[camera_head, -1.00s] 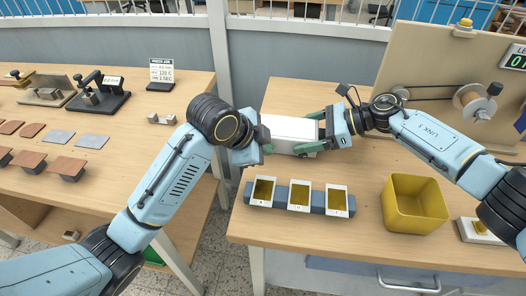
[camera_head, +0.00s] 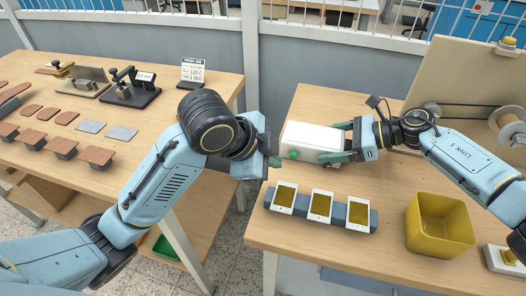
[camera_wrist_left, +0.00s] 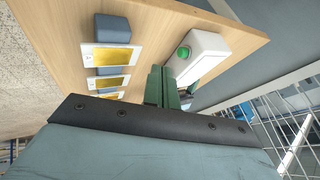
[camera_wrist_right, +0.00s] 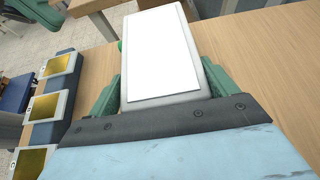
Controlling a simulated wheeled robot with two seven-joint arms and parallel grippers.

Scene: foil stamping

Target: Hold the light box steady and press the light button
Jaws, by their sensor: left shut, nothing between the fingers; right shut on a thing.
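The white light box (camera_head: 312,139) lies on the right table, its top panel pale. Its green button (camera_head: 293,154) faces left and front in the head view, and shows on the box's end in the left wrist view (camera_wrist_left: 184,52). My right gripper (camera_head: 340,143) is shut on the far end of the light box; in the right wrist view its green fingers (camera_wrist_right: 163,80) flank the box. My left gripper (camera_head: 273,162) is shut and empty, just left of the button with a small gap. In the left wrist view its closed fingers (camera_wrist_left: 162,85) stand near the button.
A blue-grey holder (camera_head: 341,212) with three framed gold cards labelled A, B and C stands in front of the box. A yellow bin (camera_head: 440,222) is to the right. The left table holds stamping tools and leather pieces (camera_head: 95,155). A gap separates the tables.

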